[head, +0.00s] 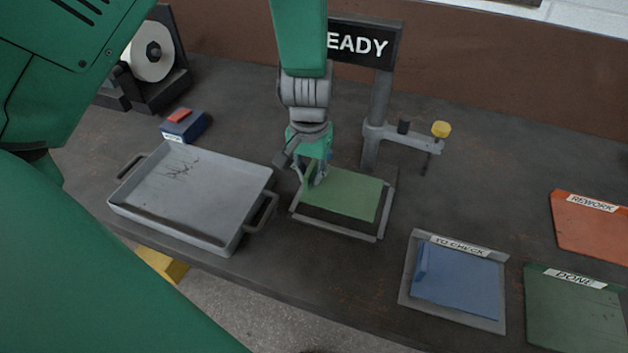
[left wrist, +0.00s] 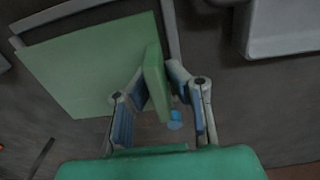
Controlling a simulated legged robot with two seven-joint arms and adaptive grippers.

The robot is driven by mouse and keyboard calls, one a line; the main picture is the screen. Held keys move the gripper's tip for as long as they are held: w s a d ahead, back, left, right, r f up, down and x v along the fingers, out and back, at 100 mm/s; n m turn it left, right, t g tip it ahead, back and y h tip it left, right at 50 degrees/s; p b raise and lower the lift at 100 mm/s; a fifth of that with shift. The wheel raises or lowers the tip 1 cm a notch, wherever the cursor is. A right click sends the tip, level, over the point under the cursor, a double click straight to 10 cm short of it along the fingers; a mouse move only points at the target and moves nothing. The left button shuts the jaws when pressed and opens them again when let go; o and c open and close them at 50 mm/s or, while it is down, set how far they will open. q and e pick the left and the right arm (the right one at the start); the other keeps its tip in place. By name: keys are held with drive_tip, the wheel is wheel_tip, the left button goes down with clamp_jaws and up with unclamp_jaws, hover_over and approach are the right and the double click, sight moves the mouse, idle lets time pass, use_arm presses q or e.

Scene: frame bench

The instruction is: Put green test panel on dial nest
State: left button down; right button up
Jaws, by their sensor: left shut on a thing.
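The green test panel (head: 350,196) is a flat plate with a raised lip along one side. It is over the grey frame of the dial nest (head: 335,233), with a dark gap showing at the front. I cannot tell whether it rests in the frame or hangs slightly above it. My left gripper (head: 316,178) reaches down from above and is shut on the lip. In the left wrist view the lip (left wrist: 156,82) stands between the two fingers, and the plate (left wrist: 92,68) extends left. My right gripper is not in view.
A grey tray (head: 262,212) with handles stands left of the nest. A post (head: 378,120) with a READY sign and a yellow-knobbed arm (head: 441,130) rises behind it. A blue panel (head: 455,283) lies on the TO CHECK mat. REWORK (head: 590,230) and DONE (head: 575,315) areas are at right.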

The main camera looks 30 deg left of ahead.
use_arm(q)
wheel_tip(320, 180, down, 2)
drive_tip(key=shift+f, duration=0.1)
drive_tip(key=shift+d, duration=0.45)
drive_tip(key=c, duration=1.6)
unclamp_jaws()
drive_tip(key=shift+a, duration=0.15)
drive_tip(key=shift+a, duration=0.15)
drive_tip(key=shift+r, duration=0.3)
wheel_tip(320, 180, up, 11)
drive_tip(key=shift+f, duration=0.15)
drive_tip(key=shift+r, duration=0.4)
